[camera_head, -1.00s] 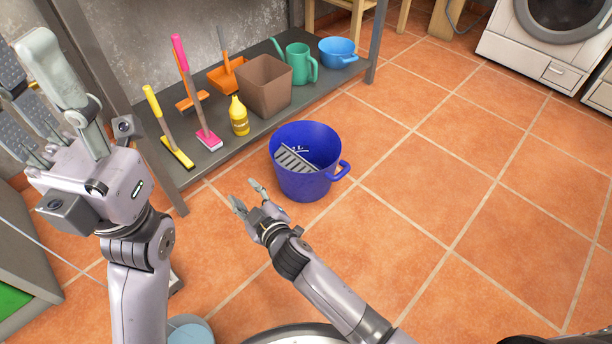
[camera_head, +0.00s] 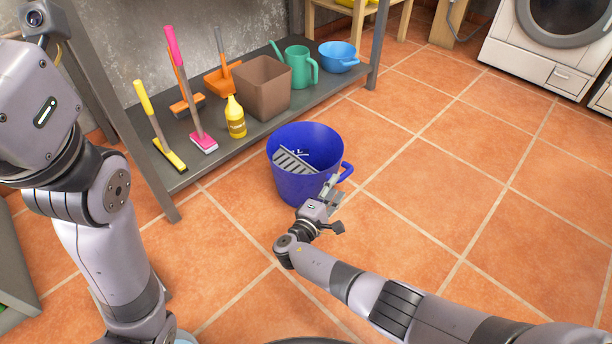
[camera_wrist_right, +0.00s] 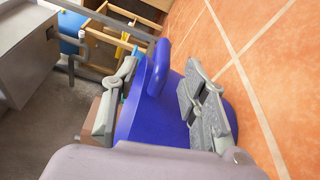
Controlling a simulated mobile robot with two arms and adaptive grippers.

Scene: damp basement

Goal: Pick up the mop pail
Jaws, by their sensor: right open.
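The blue mop pail (camera_head: 291,183) stands upright on the tiled floor in front of the low shelf. A grey wringer grid (camera_head: 294,161) sits inside it, and a loop handle (camera_head: 346,172) sticks out on its right side. My right gripper (camera_head: 333,188) is open at the pail's near right side, close to the handle. In the right wrist view the pail (camera_wrist_right: 150,107) and its handle (camera_wrist_right: 159,66) show between the spread fingers (camera_wrist_right: 160,100); I cannot tell whether they touch. My left arm stands at the left edge; its fingers are out of the picture.
The grey shelf (camera_head: 186,180) behind the pail holds a brown bin (camera_head: 262,88), a yellow bottle (camera_head: 235,117), a green watering can (camera_head: 299,66), a blue bowl (camera_head: 338,58) and brushes. A washing machine (camera_head: 540,50) stands at the back right. The floor on the right is clear.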

